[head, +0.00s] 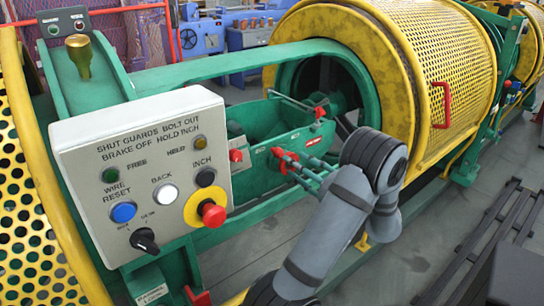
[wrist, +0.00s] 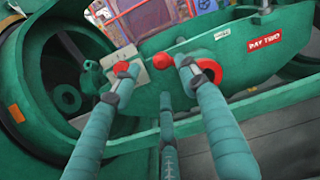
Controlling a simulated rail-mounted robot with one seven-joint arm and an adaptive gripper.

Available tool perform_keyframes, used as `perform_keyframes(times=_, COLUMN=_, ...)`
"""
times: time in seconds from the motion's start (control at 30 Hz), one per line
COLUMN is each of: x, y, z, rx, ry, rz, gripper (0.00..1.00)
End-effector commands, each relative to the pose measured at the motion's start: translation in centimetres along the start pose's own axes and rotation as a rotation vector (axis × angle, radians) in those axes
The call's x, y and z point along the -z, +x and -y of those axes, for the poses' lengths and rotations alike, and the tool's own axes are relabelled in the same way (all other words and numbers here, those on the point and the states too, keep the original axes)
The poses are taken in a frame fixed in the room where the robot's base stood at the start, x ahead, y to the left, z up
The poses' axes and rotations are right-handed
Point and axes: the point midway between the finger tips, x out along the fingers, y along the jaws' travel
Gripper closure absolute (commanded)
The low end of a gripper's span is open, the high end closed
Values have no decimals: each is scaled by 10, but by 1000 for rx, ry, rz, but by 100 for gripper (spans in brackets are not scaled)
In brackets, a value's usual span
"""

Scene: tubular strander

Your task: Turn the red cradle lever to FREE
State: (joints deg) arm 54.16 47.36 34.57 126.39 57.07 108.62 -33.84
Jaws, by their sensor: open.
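The red cradle lever (wrist: 165,61) shows in the wrist view as a round red knob to the left of a red hub (wrist: 207,71) on the green cradle (wrist: 262,70). The lever's red parts (head: 280,153) also show in the head view on the cradle's side. My gripper (wrist: 154,70) is open, and its fingers point at the cradle. The knob lies between the two upper fingertips in the picture. The right finger hides the stretch between knob and hub. I cannot tell whether any finger touches the lever. In the head view my gripper (head: 294,168) is in front of the cradle.
A cream plate (wrist: 108,66) with a red piece sits left of the knob. A red PAY TWO label (wrist: 264,40) is at the right. Yellow perforated guards (head: 447,50) flank the cradle.

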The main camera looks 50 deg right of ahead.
Motion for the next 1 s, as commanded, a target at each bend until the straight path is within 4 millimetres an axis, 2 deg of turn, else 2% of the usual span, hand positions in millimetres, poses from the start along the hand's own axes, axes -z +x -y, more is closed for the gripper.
perform_keyframes(times=0.2, x=0, y=43, z=-3, rx=-7, ry=-2, rz=2, gripper=57)
perform_keyframes(times=0.43, x=0, y=77, z=-2, rx=-5, ry=-2, rz=1, gripper=57)
perform_keyframes(times=0.6, x=0, y=87, z=-1, rx=-2, ry=1, rz=0, gripper=57)
perform_keyframes(times=0.87, x=0, y=88, z=-1, rx=-2, ry=0, rz=0, gripper=57)
perform_keyframes(times=1.0, x=0, y=88, z=-1, rx=-2, ry=0, rz=0, gripper=64)
